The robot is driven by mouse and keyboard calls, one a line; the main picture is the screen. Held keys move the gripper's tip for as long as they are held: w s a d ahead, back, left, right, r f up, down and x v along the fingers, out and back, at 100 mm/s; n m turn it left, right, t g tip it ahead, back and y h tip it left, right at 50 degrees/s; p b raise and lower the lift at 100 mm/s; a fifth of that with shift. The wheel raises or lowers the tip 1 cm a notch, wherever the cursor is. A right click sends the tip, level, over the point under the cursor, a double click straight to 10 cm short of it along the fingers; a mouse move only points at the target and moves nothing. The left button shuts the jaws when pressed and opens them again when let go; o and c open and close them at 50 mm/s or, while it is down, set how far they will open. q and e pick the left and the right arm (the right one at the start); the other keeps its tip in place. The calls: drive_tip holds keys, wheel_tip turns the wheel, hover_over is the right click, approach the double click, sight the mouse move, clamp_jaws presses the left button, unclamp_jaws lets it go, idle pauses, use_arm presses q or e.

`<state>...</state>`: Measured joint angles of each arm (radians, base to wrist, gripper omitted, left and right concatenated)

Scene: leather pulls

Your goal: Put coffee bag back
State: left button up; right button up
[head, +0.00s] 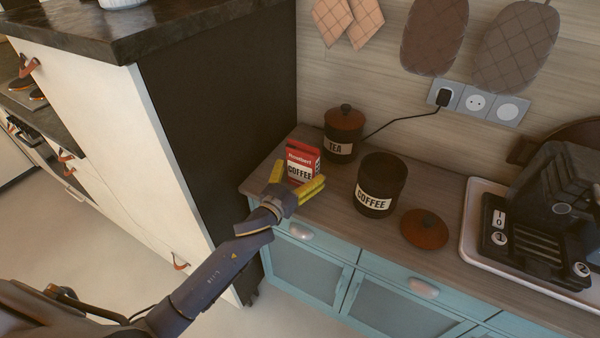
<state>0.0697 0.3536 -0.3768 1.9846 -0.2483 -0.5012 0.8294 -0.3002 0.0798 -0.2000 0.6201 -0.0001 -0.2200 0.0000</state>
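The coffee bag (302,160), red with a white and dark "COFFEE" label, stands upright on the wooden counter near its left end. My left gripper (299,173) has yellow fingers and is right in front of the bag. Its fingers are spread apart, one towards the bag's left side and one in front of its lower right; I cannot tell whether they touch it. They hide the bag's lower part. A dark coffee canister (381,184) stands open to the right, and its reddish-brown lid (424,229) lies on the counter beside it. My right gripper is not in view.
A lidded tea canister (342,134) stands behind the bag, near the wall. A tall dark cabinet side (225,110) rises left of the counter. A black cord runs to a wall socket (476,102).

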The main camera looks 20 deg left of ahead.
use_arm(q)
drive_tip(key=shift+r, duration=0.25)
drive_tip(key=v, duration=1.2)
idle(1.5)
